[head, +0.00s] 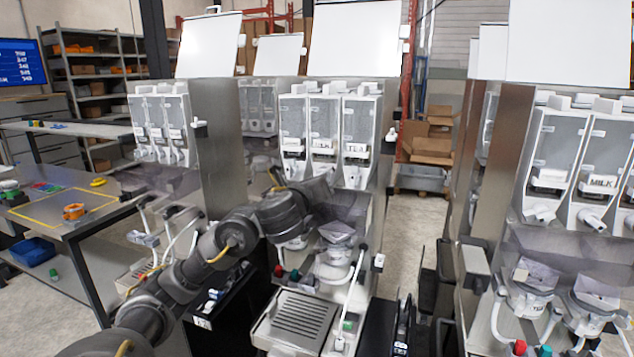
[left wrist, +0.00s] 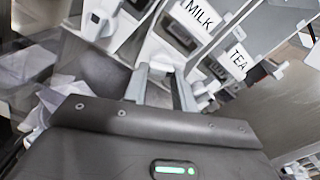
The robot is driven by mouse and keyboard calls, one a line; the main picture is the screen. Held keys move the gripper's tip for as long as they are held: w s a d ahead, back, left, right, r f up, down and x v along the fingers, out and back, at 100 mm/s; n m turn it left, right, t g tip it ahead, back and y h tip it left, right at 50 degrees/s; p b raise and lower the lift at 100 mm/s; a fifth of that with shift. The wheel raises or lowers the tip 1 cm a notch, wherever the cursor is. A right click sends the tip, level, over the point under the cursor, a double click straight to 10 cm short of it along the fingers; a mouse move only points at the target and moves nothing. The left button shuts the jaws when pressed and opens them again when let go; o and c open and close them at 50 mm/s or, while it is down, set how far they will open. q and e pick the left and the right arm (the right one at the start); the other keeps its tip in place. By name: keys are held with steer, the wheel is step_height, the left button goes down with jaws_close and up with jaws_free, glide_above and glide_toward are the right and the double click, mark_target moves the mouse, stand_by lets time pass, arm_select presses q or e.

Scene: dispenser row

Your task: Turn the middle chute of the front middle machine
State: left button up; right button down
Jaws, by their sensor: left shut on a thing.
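The front middle machine (head: 375,205) stands near the centre of the head view, with three canisters side by side; TEA is the right one. Its middle canister (head: 323,122) has its chute hidden behind my left wrist in the head view. In the left wrist view, the middle chute (left wrist: 160,55) comes out below the MILK label (left wrist: 197,14). My left gripper (left wrist: 160,75) is shut on this white chute, one finger on each side. The TEA label (left wrist: 238,61) and its chute are just right of the fingers. My right gripper is not in view.
Below the canisters are a clear funnel (head: 338,232), a white hose and a drip tray (head: 303,316). Another machine (head: 180,120) stands to the left, and a larger one (head: 580,170) to the right. Open floor (head: 415,225) lies between the middle and right machines.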

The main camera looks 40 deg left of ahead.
arm_select(q)
steer(key=n, duration=1.2)
steer(key=shift+d+r+n, duration=0.1)
steer(key=shift+r+n, duration=0.1)
steer(key=shift+n, duration=0.2)
stand_by(0.3)
steer(key=o, duration=1)
steer(key=shift+w, duration=0.1)
steer(key=shift+f, duration=0.1)
